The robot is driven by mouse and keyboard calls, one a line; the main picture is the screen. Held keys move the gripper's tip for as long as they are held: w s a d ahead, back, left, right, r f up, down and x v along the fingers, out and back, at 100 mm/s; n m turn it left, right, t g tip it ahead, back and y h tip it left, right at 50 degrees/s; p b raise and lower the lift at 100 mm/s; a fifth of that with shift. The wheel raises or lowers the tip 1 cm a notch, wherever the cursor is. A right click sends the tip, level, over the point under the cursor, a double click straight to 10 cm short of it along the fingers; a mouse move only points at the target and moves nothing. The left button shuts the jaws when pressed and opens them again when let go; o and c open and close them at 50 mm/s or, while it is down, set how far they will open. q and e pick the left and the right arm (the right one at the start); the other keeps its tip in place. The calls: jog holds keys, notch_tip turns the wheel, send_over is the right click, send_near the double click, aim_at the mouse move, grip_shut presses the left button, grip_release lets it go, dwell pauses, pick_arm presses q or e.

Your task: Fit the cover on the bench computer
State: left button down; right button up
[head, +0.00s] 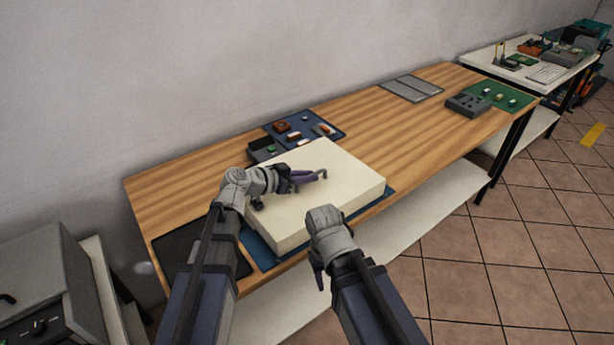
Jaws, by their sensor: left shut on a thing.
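A large cream box-shaped cover (347,162) lies on a blue mat (262,252) at the near edge of the wooden bench. Any computer body under it is hidden, so I cannot tell how it is seated. My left gripper (318,175) reaches over the cover's top from the left. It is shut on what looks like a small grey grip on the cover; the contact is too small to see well. My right gripper (319,279) hangs in front of the cover's near side, past the bench edge. Its fingers point down and their opening is unclear.
Behind the cover a dark blue tray (323,120) holds small parts. A black mat (205,262) lies at the left, grey panels (411,88) and a green board (497,97) farther right. Bare wood (400,130) lies between. A white table stands beyond.

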aim_at(286, 198)
pick_arm(q)
jog(key=shift+f+b, duration=0.3)
jog(key=c, duration=0.8)
grip_release()
jog(key=p+v, duration=0.3)
jog(key=v, duration=0.4)
jog(key=shift+r, duration=0.15)
jog(key=shift+s+a, duration=0.25)
jog(key=shift+a, duration=0.1)
jog(key=shift+r, duration=0.2)
notch_tip(286, 198, up, 6)
jog(key=p, duration=0.6)
jog(key=shift+f, duration=0.15)
